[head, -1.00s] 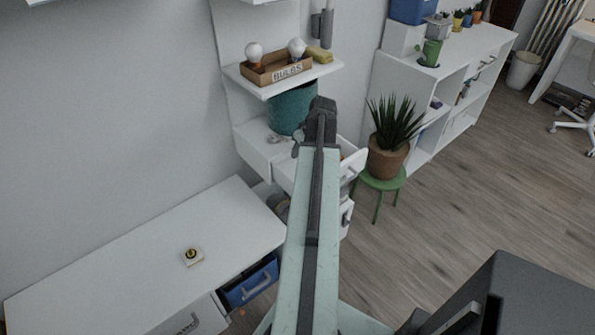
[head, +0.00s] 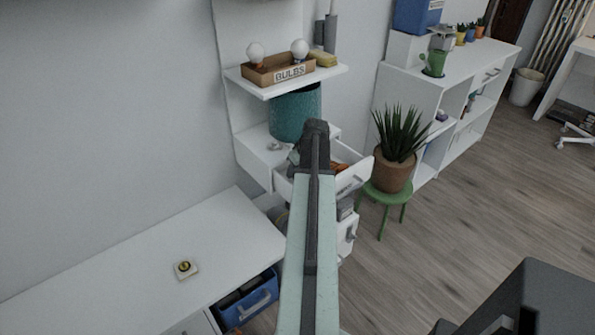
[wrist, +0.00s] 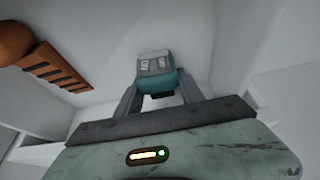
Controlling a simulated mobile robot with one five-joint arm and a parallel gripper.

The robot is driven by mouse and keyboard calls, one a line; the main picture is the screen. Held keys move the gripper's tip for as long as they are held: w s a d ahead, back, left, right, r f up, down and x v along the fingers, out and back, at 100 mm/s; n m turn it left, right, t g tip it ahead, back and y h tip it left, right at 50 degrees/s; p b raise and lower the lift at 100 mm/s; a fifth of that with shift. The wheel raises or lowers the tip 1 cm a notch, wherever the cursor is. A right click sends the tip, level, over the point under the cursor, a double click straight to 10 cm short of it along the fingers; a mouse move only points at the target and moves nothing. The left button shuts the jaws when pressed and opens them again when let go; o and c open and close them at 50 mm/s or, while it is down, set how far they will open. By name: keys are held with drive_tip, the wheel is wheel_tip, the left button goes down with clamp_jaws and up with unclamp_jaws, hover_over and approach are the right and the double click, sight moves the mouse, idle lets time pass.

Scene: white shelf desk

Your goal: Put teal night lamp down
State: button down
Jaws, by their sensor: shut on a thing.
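The teal night lamp (wrist: 157,82), a small block with a grey face bearing two pale marks, is between the fingers of my gripper (wrist: 158,92) in the wrist view. My gripper is shut on it. In the head view my gripper (head: 310,160) is at the open white drawer (head: 352,176) under the wall shelf. The arm hides the lamp there. The wrist view shows pale drawer-like walls and a floor around the lamp; I cannot tell whether it touches the floor.
An orange round thing (wrist: 14,42) and a brown slotted piece (wrist: 58,72) lie left in the wrist view. A large teal cylinder (head: 296,112) stands behind my gripper, under the shelf with the bulbs box (head: 262,77). A potted plant (head: 393,168) stands right of the drawer.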

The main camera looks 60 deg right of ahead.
drive_tip(key=shift+f, duration=0.1)
drive_tip(key=c, duration=0.7)
unclamp_jaws()
drive_tip(key=shift+r, duration=0.35)
drive_tip(key=p+v, duration=1.1)
drive_tip(key=shift+s+a+r, duration=0.1)
drive_tip(key=shift+r, duration=0.15)
